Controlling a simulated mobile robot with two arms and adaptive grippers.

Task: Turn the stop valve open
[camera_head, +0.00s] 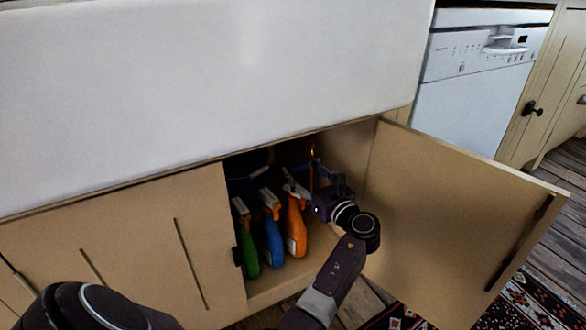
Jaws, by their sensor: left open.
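The stop valve cannot be made out for sure. A thin copper-coloured pipe (311,154) runs upright in the dim cabinet, and its lower part is hidden at my gripper. My left gripper (327,177) is inside the open right half of the sink cabinet, with its fingers by the pipe. It is open, and I see nothing held between the fingers. I cannot tell whether it touches anything. My right gripper is not in view.
Green (246,240), blue (272,234) and orange (295,226) spray bottles stand left of my gripper. The open cabinet door (455,215) stands to the right. The white sink (200,90) overhangs the opening. A dishwasher (470,105) and patterned rug (530,305) lie further right.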

